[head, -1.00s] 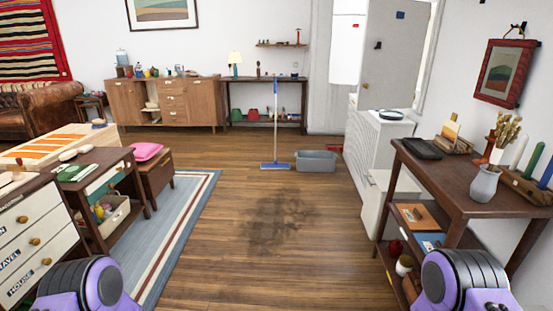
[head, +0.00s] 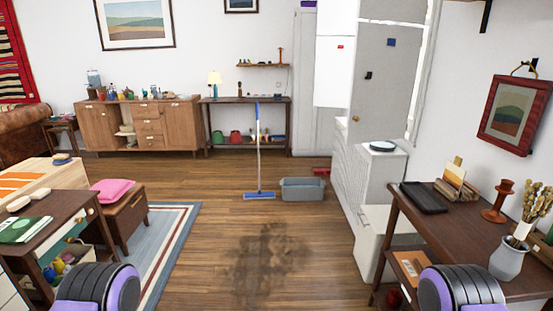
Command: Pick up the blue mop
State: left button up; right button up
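The blue mop (head: 258,150) stands upright on the wooden floor in the middle distance. It has a blue upper handle, a pale lower pole and a flat blue head (head: 259,196) resting on the floor. It stands just left of a grey tub, well ahead of me. Both my grippers are out of the picture. Only purple and black parts of my arms show at the bottom left and bottom right.
A grey tub (head: 303,189) sits beside the mop head. A dark stain (head: 268,262) marks the open floor ahead. A striped rug (head: 160,245) and low tables lie left. A brown table (head: 460,240) and white cabinets (head: 375,190) stand right. A sideboard (head: 140,125) lines the back wall.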

aim_at(259, 195)
jog(key=z, duration=0.15)
jog(key=i, duration=2.6)
jog(key=u, duration=0.25)
jog(key=i, duration=2.35)
jog(key=u, duration=0.3)
